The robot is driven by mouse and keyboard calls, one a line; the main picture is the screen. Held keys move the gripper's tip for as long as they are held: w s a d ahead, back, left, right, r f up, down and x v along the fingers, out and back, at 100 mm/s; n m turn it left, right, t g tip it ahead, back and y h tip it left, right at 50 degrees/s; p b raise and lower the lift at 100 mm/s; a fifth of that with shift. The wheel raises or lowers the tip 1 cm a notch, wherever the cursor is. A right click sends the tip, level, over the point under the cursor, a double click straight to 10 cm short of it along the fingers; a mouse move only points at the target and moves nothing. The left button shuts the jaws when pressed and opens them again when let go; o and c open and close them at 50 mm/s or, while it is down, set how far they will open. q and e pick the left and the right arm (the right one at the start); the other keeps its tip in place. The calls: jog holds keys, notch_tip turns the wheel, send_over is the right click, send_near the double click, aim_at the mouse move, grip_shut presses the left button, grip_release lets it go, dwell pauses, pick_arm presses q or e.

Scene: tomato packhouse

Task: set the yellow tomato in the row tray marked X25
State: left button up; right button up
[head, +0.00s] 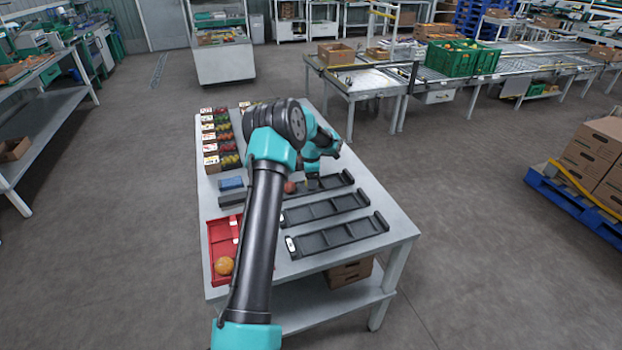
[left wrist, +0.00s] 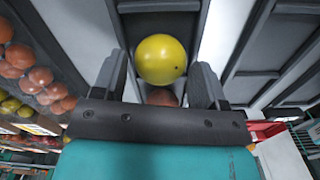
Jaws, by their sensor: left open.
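The yellow tomato (left wrist: 161,59) shows in the left wrist view between the spread fingers of my left gripper (left wrist: 160,72), over a dark tray. I cannot tell whether the fingers touch it. In the head view my left gripper (head: 312,174) points down at the far row tray (head: 338,181), and the yellow tomato is hidden there. Two more row trays, the middle (head: 325,208) and near one (head: 345,232), look empty. The mark X25 is not readable. My right gripper is not in view.
A red tray (head: 213,240) with an orange tomato (head: 224,265) stands at the table's near left. Small boxes of coloured tomatoes (head: 228,145) line the far left. A blue block (head: 231,183) lies between. The table's right edge (head: 385,190) is clear.

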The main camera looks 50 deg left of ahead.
pick_arm(q)
jog(key=shift+r, duration=0.15)
jog(key=shift+r, duration=1.6)
jog(key=shift+o, duration=0.4)
jog(key=o, duration=0.5)
jog(key=c, duration=0.3)
jog(key=shift+c, duration=0.2)
jog(key=shift+r, duration=2.5)
